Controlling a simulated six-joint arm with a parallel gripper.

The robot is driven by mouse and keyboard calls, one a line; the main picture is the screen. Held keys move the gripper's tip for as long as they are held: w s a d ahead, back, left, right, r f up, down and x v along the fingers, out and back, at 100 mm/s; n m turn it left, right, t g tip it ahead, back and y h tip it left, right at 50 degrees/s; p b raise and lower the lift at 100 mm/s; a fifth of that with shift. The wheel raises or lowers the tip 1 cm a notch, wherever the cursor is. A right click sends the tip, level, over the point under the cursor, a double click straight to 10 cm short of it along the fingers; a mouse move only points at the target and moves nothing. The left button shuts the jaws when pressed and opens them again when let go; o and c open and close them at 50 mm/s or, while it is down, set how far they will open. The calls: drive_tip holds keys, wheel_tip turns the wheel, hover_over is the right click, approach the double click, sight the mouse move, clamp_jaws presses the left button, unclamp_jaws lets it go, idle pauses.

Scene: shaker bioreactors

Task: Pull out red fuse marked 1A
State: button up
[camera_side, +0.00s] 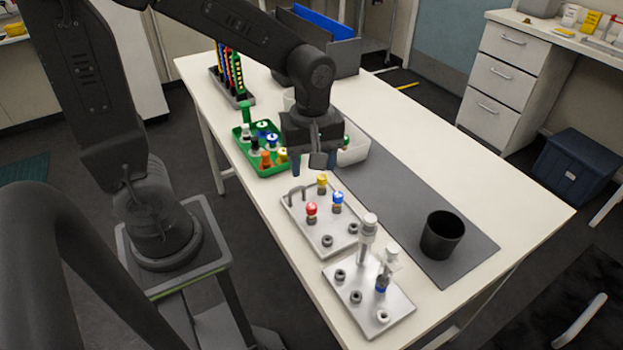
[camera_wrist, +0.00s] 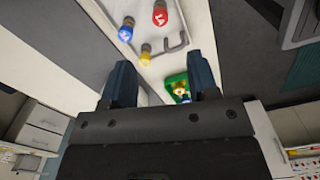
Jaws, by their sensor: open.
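The red fuse (camera_side: 311,209) stands upright in a pale metal plate (camera_side: 296,222), beside a blue fuse (camera_side: 337,198) and a yellow fuse (camera_side: 322,180). In the wrist view the red fuse (camera_wrist: 159,14) is at the top, with a white mark too small to read. The blue fuse (camera_wrist: 126,31) and yellow fuse (camera_wrist: 146,53) show below it. My gripper (camera_side: 313,168) is open and empty, above the table just behind the plate's far edge. In the wrist view its two fingers (camera_wrist: 162,78) are apart, with no fuse between them.
A second plate (camera_side: 345,268) with tall fittings stands in front. A black cup (camera_side: 442,235) sits on the grey mat (camera_side: 400,195) at right. A green tray (camera_side: 262,172) of coloured parts and a white bin (camera_side: 354,152) lie behind. A wire handle (camera_side: 297,190) rises from the fuse plate.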

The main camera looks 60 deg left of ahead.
sight(311, 206)
wheel_tip(311, 206, down, 13)
drive_tip(key=shift+f, duration=0.1)
idle(0.4)
drive_tip(key=shift+c, duration=0.4)
drive_tip(key=c, duration=0.9)
drive_tip(key=o, duration=1)
